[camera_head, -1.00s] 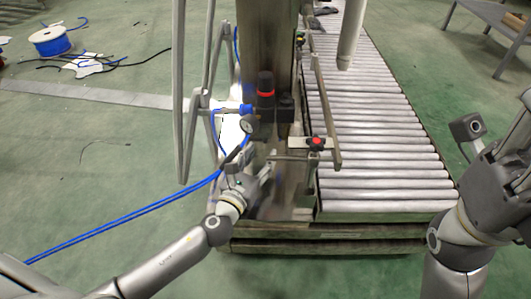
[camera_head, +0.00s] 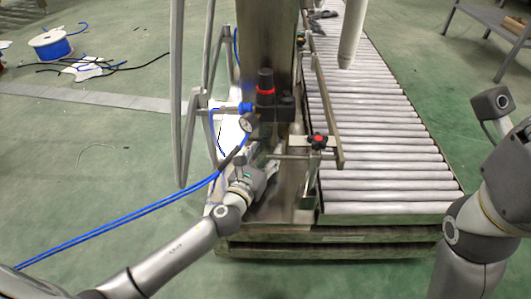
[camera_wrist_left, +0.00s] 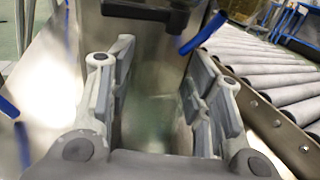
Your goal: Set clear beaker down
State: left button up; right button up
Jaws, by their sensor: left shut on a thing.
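My left gripper (camera_head: 268,172) reaches in from the left at the near end of the steel machine, beside the conveyor. In the left wrist view its two padded fingers (camera_wrist_left: 155,100) stand apart, shut on the clear beaker (camera_wrist_left: 150,122). The beaker is see-through and shows only as a faint greenish patch between the fingers. I cannot make out its rim or its base, or whether it touches a surface.
A roller conveyor (camera_head: 380,150) runs away to the right of the steel column (camera_head: 268,45). Blue hoses (camera_head: 130,222) cross at left.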

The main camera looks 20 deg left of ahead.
pick_arm(q)
jog(key=o, duration=0.9)
jog(key=shift+o, duration=0.2)
jog(key=shift+r, duration=0.1)
jog(key=s, duration=0.4)
jog(key=s+a+p, duration=0.1)
jog(key=s, duration=0.3)
jog(key=s+p, duration=0.1)
jog(key=s, duration=0.3)
jog(key=shift+a, duration=0.2)
